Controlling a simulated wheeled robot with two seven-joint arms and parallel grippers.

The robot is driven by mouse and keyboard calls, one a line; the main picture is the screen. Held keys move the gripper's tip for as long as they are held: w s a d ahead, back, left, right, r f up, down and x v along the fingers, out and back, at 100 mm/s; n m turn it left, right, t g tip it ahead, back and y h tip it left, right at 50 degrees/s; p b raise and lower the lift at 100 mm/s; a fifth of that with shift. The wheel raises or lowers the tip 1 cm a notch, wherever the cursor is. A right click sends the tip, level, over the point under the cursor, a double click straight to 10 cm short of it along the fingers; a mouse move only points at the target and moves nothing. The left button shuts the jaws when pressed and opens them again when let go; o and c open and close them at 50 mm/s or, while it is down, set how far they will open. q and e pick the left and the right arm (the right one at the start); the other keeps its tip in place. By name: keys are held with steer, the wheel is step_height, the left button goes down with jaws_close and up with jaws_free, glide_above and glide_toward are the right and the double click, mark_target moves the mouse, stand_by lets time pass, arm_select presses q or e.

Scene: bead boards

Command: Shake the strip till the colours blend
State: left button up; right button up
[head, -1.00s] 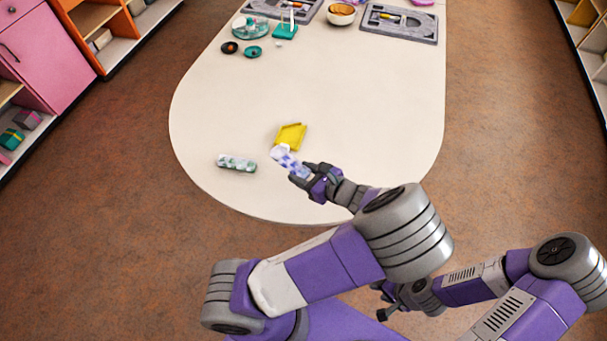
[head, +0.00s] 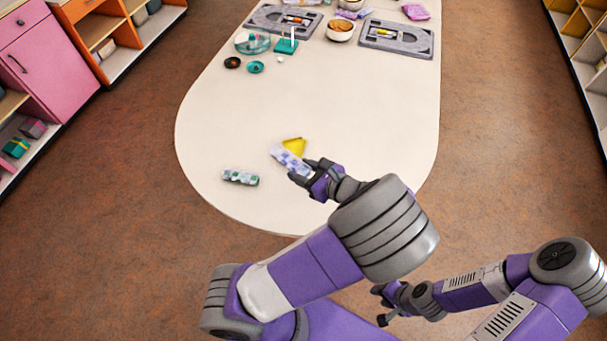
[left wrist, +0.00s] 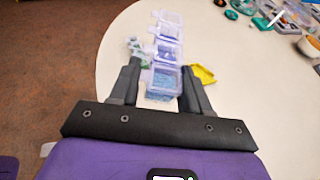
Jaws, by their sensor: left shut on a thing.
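The strip (head: 289,159) is a row of clear compartments with blue and whitish contents. It also shows in the left wrist view (left wrist: 168,52), reaching away from the fingers; whether the colours inside are mixed is too small to tell. My left gripper (head: 306,175) is shut on the near end of the strip; in the left wrist view its fingers (left wrist: 162,84) stand on either side of that end. The strip is over the near end of the table.
A second strip with green and white contents (head: 240,177) lies on the table (head: 300,100) left of my left gripper. A yellow piece (head: 295,145) lies just behind the held strip. Grey trays (head: 396,39), bowls (head: 340,30) and small dishes stand at the far end. The table's middle is clear.

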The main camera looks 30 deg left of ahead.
arm_select(q)
steer(key=f, duration=0.3)
steer(key=shift+w+d+f, duration=0.15)
steer(key=shift+w+f, duration=0.05)
steer(key=shift+w, duration=0.05)
step_height(320, 180, up, 5)
steer(key=shift+s+f, duration=0.1)
steer(key=shift+s, duration=0.05)
step_height(320, 180, down, 5)
steer(key=shift+f, duration=0.1)
stand_by(0.4)
